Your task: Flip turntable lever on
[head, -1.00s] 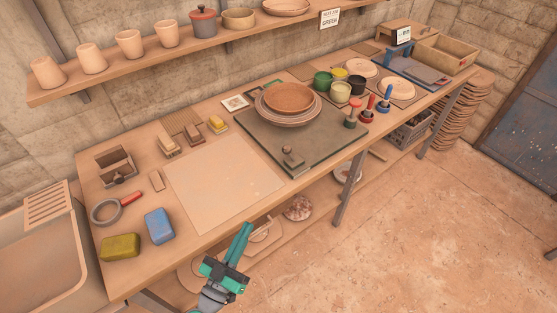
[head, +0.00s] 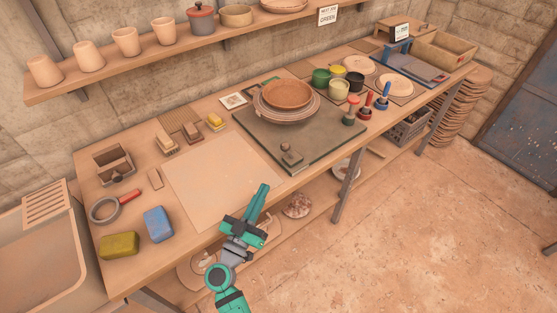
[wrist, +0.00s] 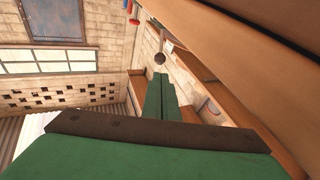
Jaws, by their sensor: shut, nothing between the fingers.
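The turntable is a dark square base (head: 328,148) on the bench, with a round plate stack and a brown bowl (head: 287,94) on top. A small dark lever (head: 291,155) stands on a block at the base's near left corner. My gripper (head: 264,187) is in front of the bench's front edge, below and left of the lever and apart from it. Its green fingers are together and empty. In the wrist view the fingers (wrist: 160,80) also lie side by side, pointing along the bench edge. A small dark round knob beyond the fingertips may be the lever; I cannot tell.
A pale board (head: 222,180) lies flat left of the turntable. Red- and blue-handled stamps (head: 382,100) and paint pots (head: 339,90) stand at its right. A shelf (head: 150,60) with cups runs above. The floor in front is clear.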

